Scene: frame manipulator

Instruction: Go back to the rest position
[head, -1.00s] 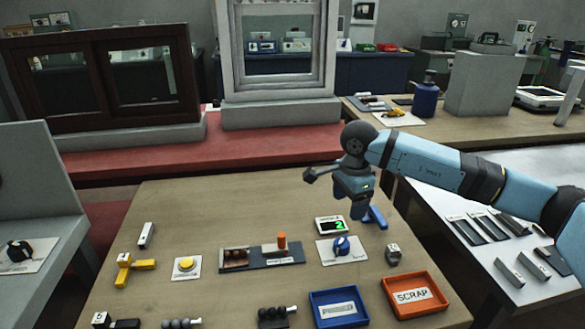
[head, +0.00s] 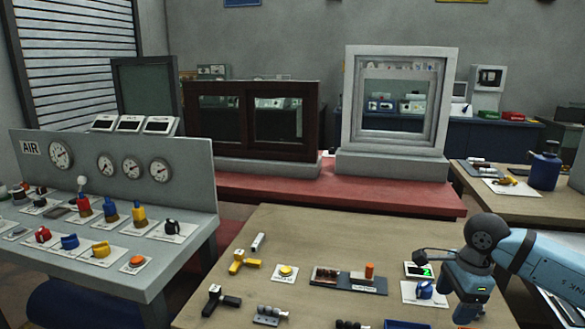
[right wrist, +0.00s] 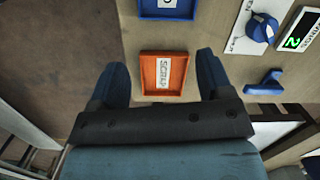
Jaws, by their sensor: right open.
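My right gripper (head: 467,310) is at the lower right of the head view, its arm coming in from the right edge. It is beside the blue knob (head: 425,290) on its white plate. In the right wrist view its two blue fingers (right wrist: 163,72) are spread apart with nothing between them held. The orange SCRAP tray (right wrist: 163,87) lies below, showing between the fingers. My left gripper is in neither view.
The wooden table (head: 300,235) carries a yellow button (head: 286,271), a small display (head: 419,269) and a blue tray (right wrist: 166,9). A grey AIR panel (head: 185,190) with gauges stands left. A white frame (head: 450,110) stands behind.

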